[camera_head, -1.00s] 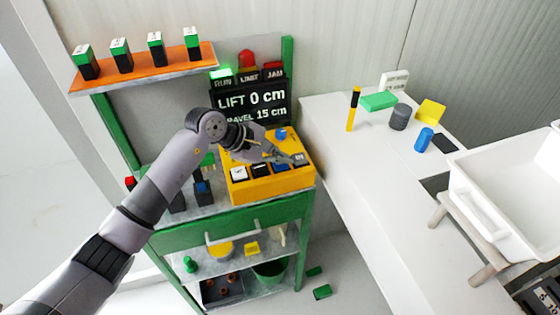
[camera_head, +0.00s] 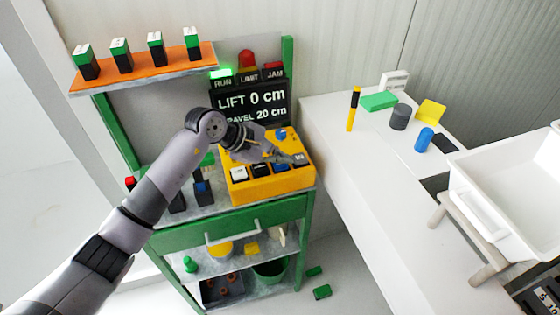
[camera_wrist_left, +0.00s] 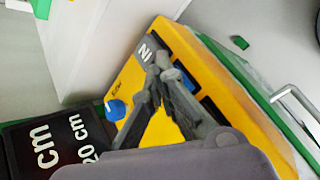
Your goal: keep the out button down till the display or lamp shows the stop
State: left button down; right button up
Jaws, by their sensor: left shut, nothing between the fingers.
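The yellow control box (camera_head: 268,188) on the green cart has a row of buttons: a white one (camera_head: 239,173), dark ones in the middle, and a grey one (camera_head: 299,159) at the right end. In the left wrist view the grey button (camera_wrist_left: 148,49) reads IN. I cannot read an OUT label. My left gripper (camera_head: 291,160) is shut and empty, its fingertips (camera_wrist_left: 159,64) at the edge of the grey button; contact is unclear. The display (camera_head: 250,102) reads LIFT 0 cm and travel 20 cm. The RUN lamp (camera_head: 221,74) glows green; the LIMIT lamp (camera_head: 247,60) looks unlit.
A blue knob (camera_head: 281,134) sits on the box behind the buttons. An orange shelf (camera_head: 145,67) with several green-topped blocks hangs at the upper left.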

aim_at(280, 166)
pick_arm(q)
jog(key=shift+r, duration=0.9)
jog(key=shift+p, duration=0.3)
notch_tip(280, 166, up, 5)
jog(key=shift+r+p, duration=0.1)
jog(key=shift+p, duration=0.75)
